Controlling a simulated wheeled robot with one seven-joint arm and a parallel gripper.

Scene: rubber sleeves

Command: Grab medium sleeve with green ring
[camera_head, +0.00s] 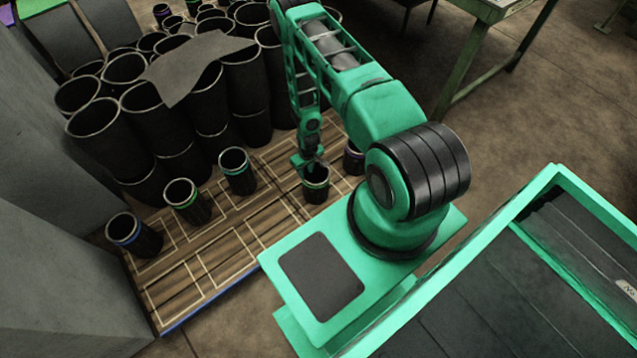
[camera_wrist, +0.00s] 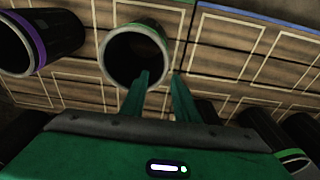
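A black sleeve with a green ring (camera_head: 316,191) stands upright on the wooden platform, directly below my gripper (camera_head: 312,167). In the wrist view this sleeve (camera_wrist: 158,35) shows its open mouth and a pale green band at the rim. My gripper (camera_wrist: 159,74) is open in the wrist view. Its left finger overlaps the sleeve's mouth and its right finger lies just outside the right edge, so the rim appears between them. I cannot tell how deep the fingertips are. Another green-ringed sleeve (camera_head: 190,206) stands further left.
A purple-ringed sleeve (camera_head: 353,160) stands close on the right; it also shows in the wrist view (camera_wrist: 50,40). A blue-ringed sleeve (camera_head: 137,240) and another sleeve (camera_head: 238,176) stand to the left. Large black sleeves (camera_head: 110,145) crowd behind. The platform's front (camera_head: 220,262) is bare.

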